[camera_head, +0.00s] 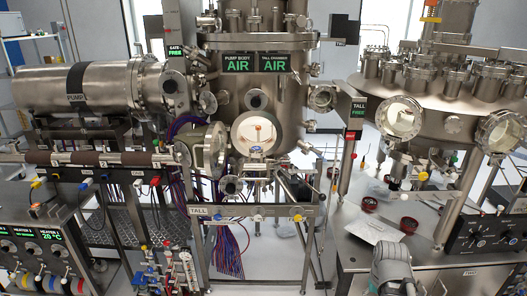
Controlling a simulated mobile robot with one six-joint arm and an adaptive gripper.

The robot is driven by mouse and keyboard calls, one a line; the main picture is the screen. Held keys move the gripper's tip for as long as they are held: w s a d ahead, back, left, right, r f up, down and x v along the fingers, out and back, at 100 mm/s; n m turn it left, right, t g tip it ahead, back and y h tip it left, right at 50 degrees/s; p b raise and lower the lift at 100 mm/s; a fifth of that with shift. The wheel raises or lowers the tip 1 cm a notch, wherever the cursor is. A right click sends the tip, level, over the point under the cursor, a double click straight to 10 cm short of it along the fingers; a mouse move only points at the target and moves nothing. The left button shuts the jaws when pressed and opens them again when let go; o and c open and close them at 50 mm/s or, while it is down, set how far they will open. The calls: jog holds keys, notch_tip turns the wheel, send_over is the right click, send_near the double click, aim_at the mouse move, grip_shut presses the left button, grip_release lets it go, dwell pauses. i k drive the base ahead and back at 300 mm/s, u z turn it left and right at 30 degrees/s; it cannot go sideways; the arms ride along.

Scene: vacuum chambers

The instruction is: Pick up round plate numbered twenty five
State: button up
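No round plate with a readable number twenty five can be made out. Two small dark-red round objects lie on the steel bench at the right: one red round object (370,204) farther back and another red round object (409,223) nearer. They look like shallow dishes or rings, and any number on them is too small to read. A grey rounded part, which looks like my arm, rises from the bottom edge at the right, in front of the bench.
A tall steel chamber (290,95) with a lit round window (254,132) stands in the middle. A wide vessel (445,100) with ports overhangs the bench (352,238). A pale sheet (374,229) lies near the red objects. A black control box (485,235) stands at the right.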

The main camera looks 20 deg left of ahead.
aim_at(256, 149)
jog(key=u, duration=0.1)
jog(key=i, duration=0.95)
jog(key=z, duration=0.05)
